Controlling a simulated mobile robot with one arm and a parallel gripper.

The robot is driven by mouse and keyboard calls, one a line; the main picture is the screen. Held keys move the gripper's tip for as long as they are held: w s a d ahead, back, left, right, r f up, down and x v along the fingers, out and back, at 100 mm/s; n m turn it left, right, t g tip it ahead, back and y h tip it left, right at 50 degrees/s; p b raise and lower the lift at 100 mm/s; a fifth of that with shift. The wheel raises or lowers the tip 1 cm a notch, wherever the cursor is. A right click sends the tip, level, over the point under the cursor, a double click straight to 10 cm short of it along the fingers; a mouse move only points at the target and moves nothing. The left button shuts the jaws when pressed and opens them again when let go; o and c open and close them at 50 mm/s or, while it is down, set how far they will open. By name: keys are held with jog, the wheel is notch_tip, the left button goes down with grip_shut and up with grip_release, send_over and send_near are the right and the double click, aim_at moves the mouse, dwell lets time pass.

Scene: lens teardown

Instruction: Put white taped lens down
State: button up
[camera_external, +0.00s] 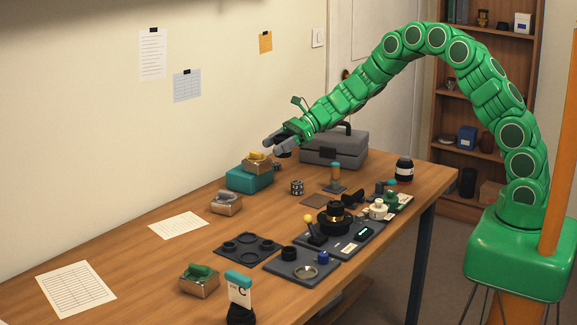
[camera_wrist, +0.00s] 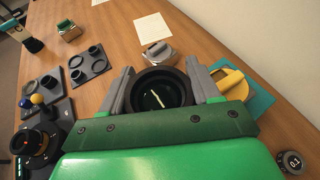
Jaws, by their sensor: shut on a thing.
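My gripper (camera_external: 280,143) is shut on a round black lens (camera_wrist: 145,79) with a pale streak across its dark glass, likely the white tape. In the wrist view the lens sits between the two grey fingers of my gripper (camera_wrist: 160,70). In the external view the lens (camera_external: 284,153) shows as a dark shape partly hidden by the fingers. It is held above the back of the wooden table (camera_external: 130,272), near the teal box (camera_external: 240,181) and apart from the tabletop.
A grey toolbox (camera_external: 335,152) stands behind to the right. A dark tray with round recesses (camera_external: 248,249) lies mid-table. Another metal box (camera_external: 227,207) stands left. Bare wood shows between the paper sheets.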

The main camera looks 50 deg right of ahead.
jog(key=s+d+f+m+t+h, duration=0.1)
jog(key=s+d+m+t, duration=0.1)
jog(key=d, duration=0.5)
jog(key=s+d+f+m+t+h, duration=0.1)
jog(key=d+m+t+h, duration=0.1)
jog(key=d, duration=0.5)
jog(key=shift+s+d+r+m+h, duration=0.5)
jog(key=shift+s+d+r+m, duration=0.6)
jog(key=shift+s, duration=3.25)
jog(key=shift+n+t, duration=0.4)
jog(key=w+f, duration=0.3)
jog(key=w, duration=0.1)
jog(key=w+f, duration=0.3)
jog(key=w, duration=0.1)
jog(key=w+f, duration=0.3)
jog(key=w, duration=0.2)
jog(key=shift+d+f, duration=0.15)
jog(key=shift+d, duration=0.1)
jog(key=shift+w+f, duration=0.45)
jog(key=shift+f, duration=1.6)
jog(key=shift+f, duration=0.15)
